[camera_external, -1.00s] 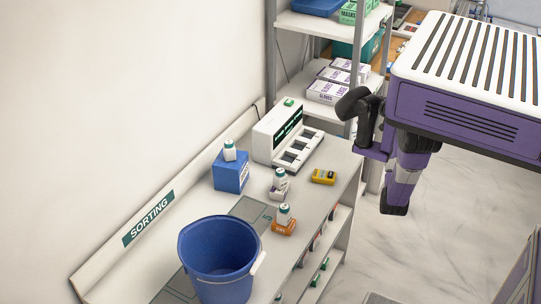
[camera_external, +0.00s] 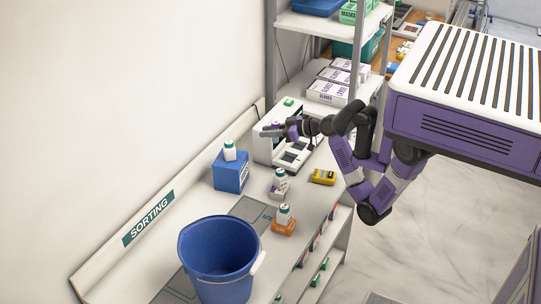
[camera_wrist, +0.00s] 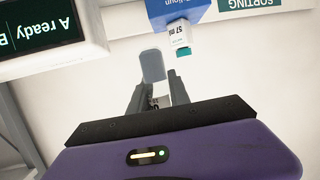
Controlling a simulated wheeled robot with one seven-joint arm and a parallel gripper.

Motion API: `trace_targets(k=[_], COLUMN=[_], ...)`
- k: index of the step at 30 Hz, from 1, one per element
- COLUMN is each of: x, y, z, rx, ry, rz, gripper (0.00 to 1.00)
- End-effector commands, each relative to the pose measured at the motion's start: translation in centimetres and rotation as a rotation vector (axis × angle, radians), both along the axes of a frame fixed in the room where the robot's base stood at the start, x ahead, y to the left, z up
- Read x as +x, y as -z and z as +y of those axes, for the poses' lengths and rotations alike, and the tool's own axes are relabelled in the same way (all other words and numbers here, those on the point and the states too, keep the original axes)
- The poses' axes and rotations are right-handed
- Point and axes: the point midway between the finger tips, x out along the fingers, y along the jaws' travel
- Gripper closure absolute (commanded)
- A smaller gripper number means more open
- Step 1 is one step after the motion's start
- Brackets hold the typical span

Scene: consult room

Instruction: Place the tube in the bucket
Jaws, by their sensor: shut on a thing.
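My gripper (camera_external: 276,131) is level in front of the white bench machine, with its fingers pointing left. In the wrist view its fingers (camera_wrist: 157,92) are shut on a small pale thing with dark print, taken to be the tube (camera_wrist: 157,102). A grey-blue rounded piece shows beyond it; I cannot tell whether it is part of the tube. The tube cannot be made out in the external view. The blue bucket (camera_external: 215,262) stands upright at the near end of the bench, well apart from my gripper. Its bottom inside is hidden.
A white machine (camera_external: 266,150) stands behind my gripper. A blue box (camera_external: 231,173) bears a white bottle (camera_external: 229,149). Two bottles on small blocks, one orange (camera_external: 284,227), and a yellow device (camera_external: 323,177) stand on the bench. A shelf rack (camera_external: 271,60) rises behind.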

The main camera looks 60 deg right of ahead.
Motion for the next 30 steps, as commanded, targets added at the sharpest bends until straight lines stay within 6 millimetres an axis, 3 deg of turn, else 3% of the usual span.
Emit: trace_targets(k=[1,6,12,15,19,30], x=[0.2,-0.1,-1.3,-1.9,-2.5,-2.6], y=[0.1,0.0,-0.2,-0.3,0.5,9.0], z=[2.7,10.7,17.1,18.7,19.4,19.2], rx=[-0.001,-0.001,0.0,0.0,0.003,0.004], ry=[-0.05,-0.196,-0.315,-0.349,-0.362,-0.356], rz=[-0.002,0.0,-0.001,-0.001,0.002,0.007], gripper=[1.0,1.0,1.0,1.0,1.0,1.0])
